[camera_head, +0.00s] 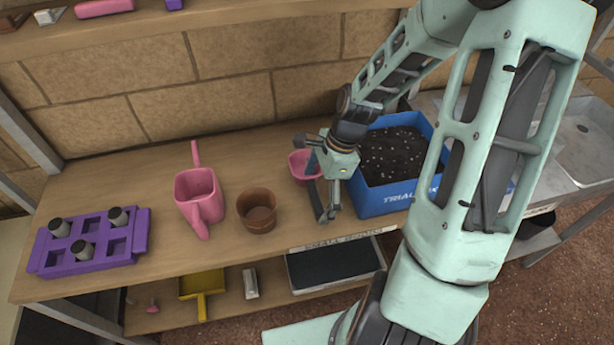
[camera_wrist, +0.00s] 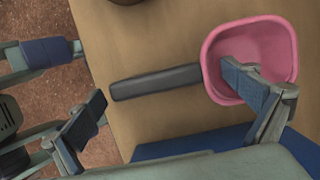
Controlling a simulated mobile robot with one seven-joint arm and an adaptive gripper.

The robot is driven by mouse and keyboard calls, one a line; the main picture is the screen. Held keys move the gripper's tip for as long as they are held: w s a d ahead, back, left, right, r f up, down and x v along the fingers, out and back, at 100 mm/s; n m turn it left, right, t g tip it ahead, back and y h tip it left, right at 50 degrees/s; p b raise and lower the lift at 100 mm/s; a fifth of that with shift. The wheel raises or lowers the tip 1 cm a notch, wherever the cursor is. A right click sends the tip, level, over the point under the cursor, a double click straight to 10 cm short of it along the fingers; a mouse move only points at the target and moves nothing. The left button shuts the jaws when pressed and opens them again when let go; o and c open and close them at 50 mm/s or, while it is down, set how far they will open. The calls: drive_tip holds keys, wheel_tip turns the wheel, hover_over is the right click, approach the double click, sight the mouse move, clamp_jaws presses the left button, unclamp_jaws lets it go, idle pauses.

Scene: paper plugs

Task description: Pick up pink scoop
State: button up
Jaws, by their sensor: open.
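The pink scoop lies on the wooden bench. In the head view its pink bowl (camera_head: 300,166) shows left of the blue box, partly covered by my gripper (camera_head: 318,180). In the wrist view the pink bowl (camera_wrist: 282,42) is at the upper right, and its dark grey handle (camera_wrist: 155,82) points left. My gripper (camera_wrist: 165,88) is open, with one finger on each end of the handle as seen from the wrist. The right finger overlaps the bowl's opening; I cannot tell whether it touches. The handle is mostly hidden in the head view.
A blue box of dark soil (camera_head: 385,198) stands right beside my gripper. Left of it are a brown pot (camera_head: 257,222), a pink watering can (camera_head: 193,184) and a purple tray (camera_head: 60,266) with small pots. The bench's front edge is near.

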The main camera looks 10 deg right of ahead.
drive_tip(key=c, duration=1.1)
drive_tip(key=shift+r+p, duration=0.55)
drive_tip(key=shift+r, duration=4.5)
